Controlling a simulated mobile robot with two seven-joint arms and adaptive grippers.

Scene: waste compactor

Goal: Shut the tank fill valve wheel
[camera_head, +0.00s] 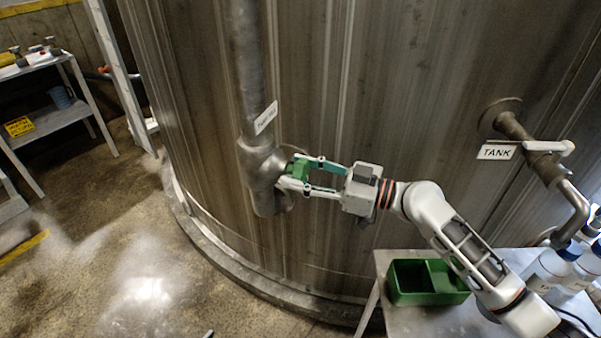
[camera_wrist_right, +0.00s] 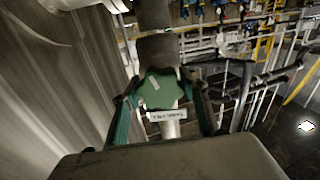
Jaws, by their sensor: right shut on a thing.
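The green valve wheel (camera_head: 298,169) sits on the right side of a grey valve body (camera_head: 263,170) on a vertical pipe against the tank. My right gripper (camera_head: 300,172) reaches in from the right and is shut on the wheel, one finger above and one below it. In the right wrist view the wheel (camera_wrist_right: 160,89) lies between the two green-padded fingers, with a pale mark on its face. A white label (camera_head: 266,118) hangs on the pipe above the valve; its text is too small to read.
A large steel tank (camera_head: 330,90) fills the background. A pipe tap with a TANK label (camera_head: 497,152) is at the right. A green bin (camera_head: 427,297) and bottles (camera_head: 553,267) stand on a table at lower right. A ladder (camera_head: 115,70) and shelf (camera_head: 50,118) are at left; the floor between is clear.

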